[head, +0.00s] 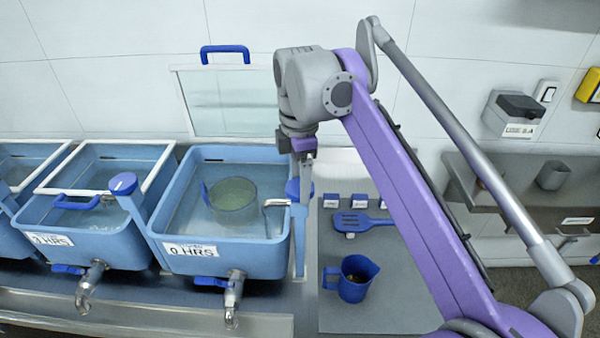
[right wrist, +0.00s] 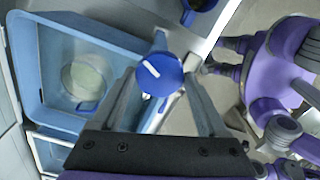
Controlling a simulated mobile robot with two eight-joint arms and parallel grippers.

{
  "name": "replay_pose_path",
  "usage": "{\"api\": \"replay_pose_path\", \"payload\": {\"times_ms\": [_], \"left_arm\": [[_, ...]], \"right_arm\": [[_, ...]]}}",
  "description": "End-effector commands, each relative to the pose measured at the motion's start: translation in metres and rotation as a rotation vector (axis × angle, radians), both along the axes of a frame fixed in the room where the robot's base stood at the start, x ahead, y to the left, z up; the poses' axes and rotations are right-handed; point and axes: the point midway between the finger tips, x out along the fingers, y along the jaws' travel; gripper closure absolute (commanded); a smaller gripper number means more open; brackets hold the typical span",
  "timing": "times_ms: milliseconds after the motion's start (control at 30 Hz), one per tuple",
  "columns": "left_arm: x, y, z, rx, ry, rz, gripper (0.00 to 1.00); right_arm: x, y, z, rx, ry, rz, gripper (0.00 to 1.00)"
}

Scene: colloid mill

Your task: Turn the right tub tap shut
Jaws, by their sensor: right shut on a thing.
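The right tub (head: 225,262) is light blue, labelled "0 HRS", and holds water. Its tap knob (right wrist: 160,75) is a round blue cap with a white stripe on top, on a post at the tub's right side. In the head view the knob (head: 293,188) is partly hidden by my right gripper (head: 303,165). A metal spout (head: 276,203) points from the post over the tub. My right gripper (right wrist: 160,95) comes down from above, its two fingers on either side of the knob, shut on it. My left gripper is not in view.
A round greenish basket (head: 233,196) sits in the tub. A blue jug (head: 352,278) and a slotted blue spatula (head: 355,222) are on the counter to the right. Another tub (head: 75,240) with its own blue knob (head: 123,184) stands at left. A blue-handled lid panel is behind.

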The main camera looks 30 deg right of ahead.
Motion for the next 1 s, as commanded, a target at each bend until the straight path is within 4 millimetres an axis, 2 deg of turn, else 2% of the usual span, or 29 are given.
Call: {"api": "replay_pose_path", "payload": {"times_ms": [33,300,1000], "left_arm": [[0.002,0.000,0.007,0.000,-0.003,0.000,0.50],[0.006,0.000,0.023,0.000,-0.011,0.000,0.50],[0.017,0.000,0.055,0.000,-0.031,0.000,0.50]], "right_arm": [[0.000,0.000,0.004,-0.001,-0.003,-0.044,0.79],[0.000,0.000,0.004,-0.001,-0.003,-0.301,0.79],[0.001,-0.001,0.003,-0.001,-0.004,-0.966,0.79]]}}
